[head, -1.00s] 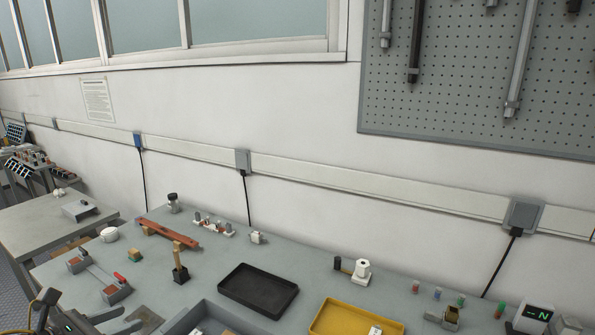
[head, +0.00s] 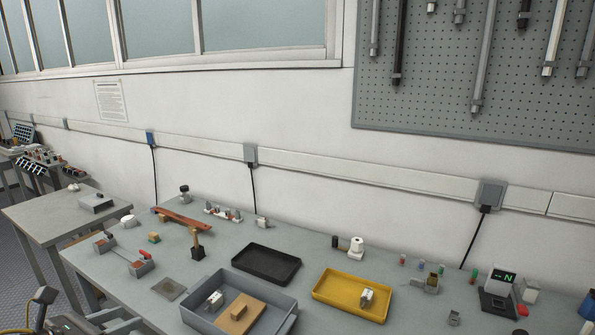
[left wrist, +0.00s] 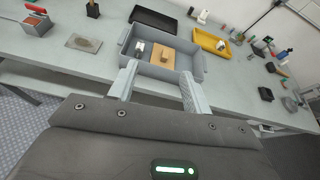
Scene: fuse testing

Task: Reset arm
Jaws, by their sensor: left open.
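My left gripper (left wrist: 155,88) is open in the left wrist view, its two fingers apart with nothing between them, in front of the grey bin. In the head view only part of my left arm and gripper (head: 105,320) shows at the bottom left, near the front edge of the workbench (head: 215,253). The grey bin (head: 200,319) holds a white fuse-like part and a tan block (head: 240,312); it also shows in the left wrist view (left wrist: 190,73). My right gripper is in neither view.
A black tray (head: 266,262) and a yellow tray (head: 330,298), with a white part in it, lie behind the bin. A small meter (head: 500,283) stands at right. A red-handled switch fixture (head: 140,264) and a grey plate (head: 169,289) are at left.

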